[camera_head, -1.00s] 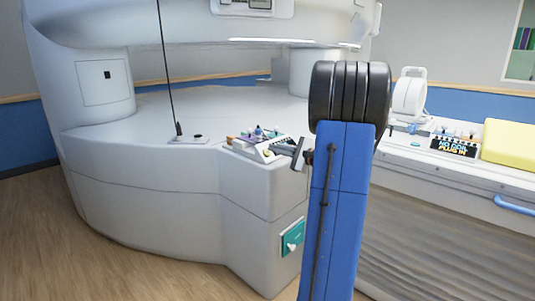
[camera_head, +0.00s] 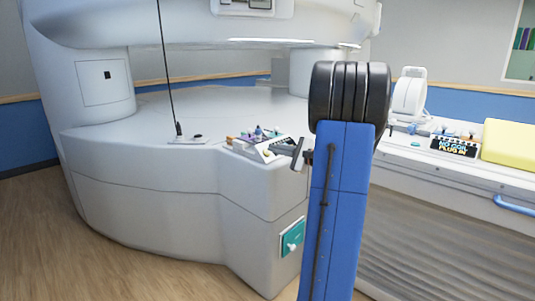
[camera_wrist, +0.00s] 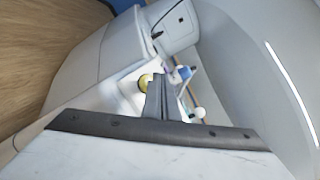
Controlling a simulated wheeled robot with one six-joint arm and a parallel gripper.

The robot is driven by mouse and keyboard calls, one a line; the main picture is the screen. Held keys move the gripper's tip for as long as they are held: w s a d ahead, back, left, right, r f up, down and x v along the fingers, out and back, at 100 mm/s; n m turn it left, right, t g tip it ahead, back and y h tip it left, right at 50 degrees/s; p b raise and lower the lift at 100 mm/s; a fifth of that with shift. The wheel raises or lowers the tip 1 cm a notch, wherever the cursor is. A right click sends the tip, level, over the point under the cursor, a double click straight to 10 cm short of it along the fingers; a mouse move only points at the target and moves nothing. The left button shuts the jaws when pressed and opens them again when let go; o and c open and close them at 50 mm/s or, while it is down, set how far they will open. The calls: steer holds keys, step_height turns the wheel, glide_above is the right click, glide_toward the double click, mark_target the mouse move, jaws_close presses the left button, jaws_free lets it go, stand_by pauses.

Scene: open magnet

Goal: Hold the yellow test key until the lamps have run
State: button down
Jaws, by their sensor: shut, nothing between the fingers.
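The yellow test key (camera_wrist: 145,80) shows in the wrist view as a round yellow cap on a white sloped panel (camera_wrist: 122,90). In the head view this small control panel (camera_head: 262,148) sits on the front corner of the white magnet base. My gripper (camera_wrist: 160,80) is shut and empty, its fingertips right beside the yellow key and partly over it. I cannot tell if they touch it. In the head view my gripper (camera_head: 298,153) is at the panel's right end, partly hidden by my arm. I cannot make out the lamps or whether any is lit.
Several small coloured items (camera_head: 258,132) stand at the panel's back edge. A teal plate with a white knob (camera_head: 292,238) is on the base below. A patient table with a "NO COIL PLUG IN" display (camera_head: 455,146) and yellow pad (camera_head: 508,143) is right. Floor is clear left.

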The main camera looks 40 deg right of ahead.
steer(key=shift+w+f, duration=0.2)
steer(key=shift+f, duration=0.05)
steer(key=shift+w+f, duration=0.3)
stand_by(0.9)
steer(key=shift+r, duration=0.1)
stand_by(3.8)
steer(key=shift+s+r, duration=0.5)
steer(key=shift+s, duration=0.05)
steer(key=shift+s+r, duration=0.1)
steer(key=shift+s+d+r, duration=0.15)
steer(key=shift+s+r, duration=1.5)
steer(key=shift+r, duration=0.05)
